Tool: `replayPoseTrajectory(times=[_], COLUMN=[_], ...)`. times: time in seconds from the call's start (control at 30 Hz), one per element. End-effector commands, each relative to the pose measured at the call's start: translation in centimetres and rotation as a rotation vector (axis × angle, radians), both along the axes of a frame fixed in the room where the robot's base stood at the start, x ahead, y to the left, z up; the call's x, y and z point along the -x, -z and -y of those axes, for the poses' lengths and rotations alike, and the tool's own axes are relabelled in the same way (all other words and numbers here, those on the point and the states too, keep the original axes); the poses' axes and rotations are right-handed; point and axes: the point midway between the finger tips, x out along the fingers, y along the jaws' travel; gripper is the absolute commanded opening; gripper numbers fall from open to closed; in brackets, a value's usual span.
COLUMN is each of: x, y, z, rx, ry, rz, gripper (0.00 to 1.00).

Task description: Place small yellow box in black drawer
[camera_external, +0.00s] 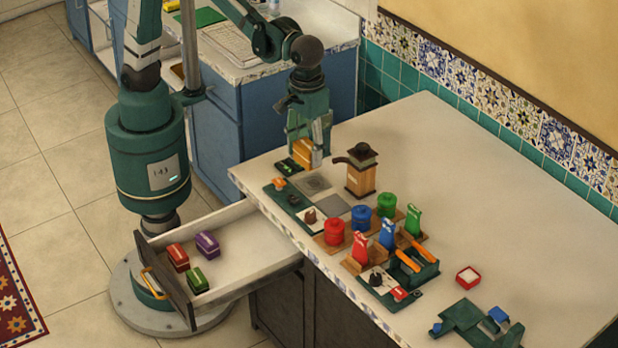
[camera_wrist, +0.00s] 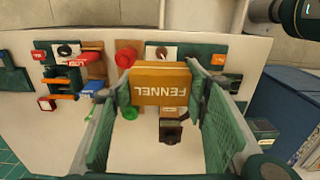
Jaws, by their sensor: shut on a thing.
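The small yellow box (camera_external: 303,152) is held in my gripper (camera_external: 308,150) above the counter's left corner. In the wrist view the yellow box (camera_wrist: 160,84) shows the word FENNEL upside down, and my gripper (camera_wrist: 158,90) is shut on it with one finger at each side. The black drawer (camera_external: 168,284) is pulled open at lower left, with a dark front and pale interior. Inside it lie a red box (camera_external: 178,258), a purple box (camera_external: 207,244) and a green box (camera_external: 196,279), near the front end. My gripper is up and to the right of the drawer.
A wooden pot with a spout (camera_external: 361,180) stands just right of my gripper. Red, blue and green canisters and packets crowd the counter's front edge, beside a green board (camera_external: 290,200). The drawer's rear half is clear, as is the counter's (camera_external: 470,165) back area.

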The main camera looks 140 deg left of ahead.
Motion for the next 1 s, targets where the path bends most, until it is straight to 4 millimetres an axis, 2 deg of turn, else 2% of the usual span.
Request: replayPoseTrajectory(times=[0.03, 0.1, 0.6, 0.8, 1.0], x=[0.3, 0.6, 4.7, 6.5, 7.8], y=[0.1, 0.2, 1.0, 1.4, 1.7], z=[1.5, 3.4, 15.5, 19.1, 21.5], rx=[0.000, 0.000, 0.000, 0.000, 0.000], ry=[0.003, 0.003, -0.004, -0.009, -0.010], rz=[0.000, 0.000, 0.000, 0.000, 0.000], gripper=[0.32, 0.32, 0.32, 0.32, 0.32])
